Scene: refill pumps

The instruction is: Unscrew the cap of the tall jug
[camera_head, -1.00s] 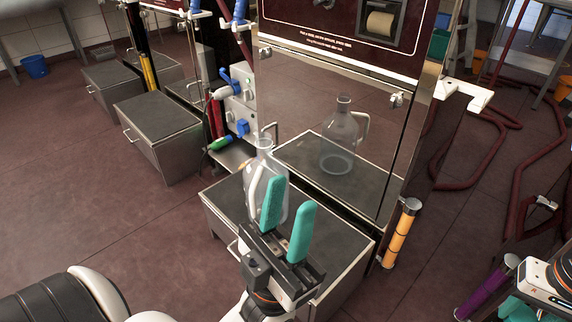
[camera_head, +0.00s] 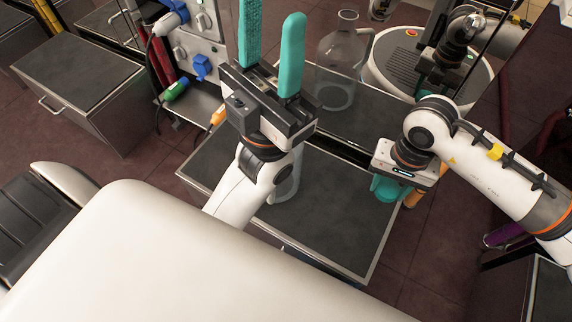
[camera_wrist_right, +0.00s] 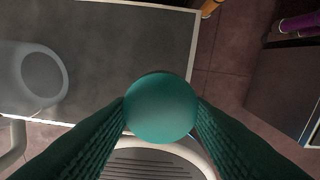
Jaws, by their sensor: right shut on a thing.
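The tall jug (camera_head: 288,183) is clear and stands on the dark-topped cabinet. In the head view my left gripper (camera_head: 272,62) and its arm hide most of it, its neck included. The left gripper's two teal fingers point up, apart, with nothing between them. My right gripper (camera_head: 385,192) points down over the cabinet's right edge, well to the right of the jug. In the right wrist view its fingers are shut on a round teal cap (camera_wrist_right: 161,108), clear of the jug.
The cabinet top (camera_head: 335,225) is otherwise bare. Behind it a shiny panel mirrors a jug (camera_head: 338,70) and part of me. A hose panel (camera_head: 195,40) with blue and green nozzles stands at the left. A purple cylinder (camera_head: 505,235) is at the right.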

